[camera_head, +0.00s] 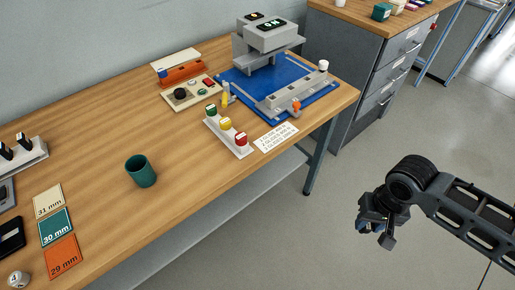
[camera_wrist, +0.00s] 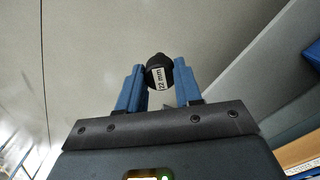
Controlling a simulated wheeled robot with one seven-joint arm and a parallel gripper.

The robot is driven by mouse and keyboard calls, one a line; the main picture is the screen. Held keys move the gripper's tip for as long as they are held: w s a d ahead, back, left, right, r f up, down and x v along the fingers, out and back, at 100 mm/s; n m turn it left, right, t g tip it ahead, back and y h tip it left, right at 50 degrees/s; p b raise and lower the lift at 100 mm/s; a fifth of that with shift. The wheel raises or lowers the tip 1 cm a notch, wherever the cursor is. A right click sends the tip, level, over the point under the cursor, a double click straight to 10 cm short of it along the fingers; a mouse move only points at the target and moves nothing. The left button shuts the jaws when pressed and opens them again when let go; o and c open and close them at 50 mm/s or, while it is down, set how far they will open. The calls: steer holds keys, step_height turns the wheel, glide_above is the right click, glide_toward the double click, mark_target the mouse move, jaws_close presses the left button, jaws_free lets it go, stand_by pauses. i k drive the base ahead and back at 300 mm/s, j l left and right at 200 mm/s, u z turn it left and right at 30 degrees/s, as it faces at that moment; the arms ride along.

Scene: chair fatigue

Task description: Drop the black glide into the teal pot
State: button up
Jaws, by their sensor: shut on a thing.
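The teal pot (camera_head: 141,171) stands upright on the wooden table, left of the middle in the head view. Its opening faces up, and I cannot see anything in it. My gripper (camera_head: 376,229) is out over the grey floor, right of the table and well apart from the pot. The glide sits between the two blue fingertips. In the head view the glide cannot be made out.
Size cards (camera_head: 56,227) lie left of the pot. A white rack with coloured knobs (camera_head: 229,134) and a blue-based machine (camera_head: 272,82) stand toward the table's right end. A drawer cabinet (camera_head: 372,62) is behind. The table around the pot is clear.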

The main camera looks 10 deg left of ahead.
mark_target(147, 178)
steer(key=u, duration=0.4)
steer(key=k+u, duration=0.15)
steer(key=u, duration=0.6)
steer(key=k+j, duration=0.05)
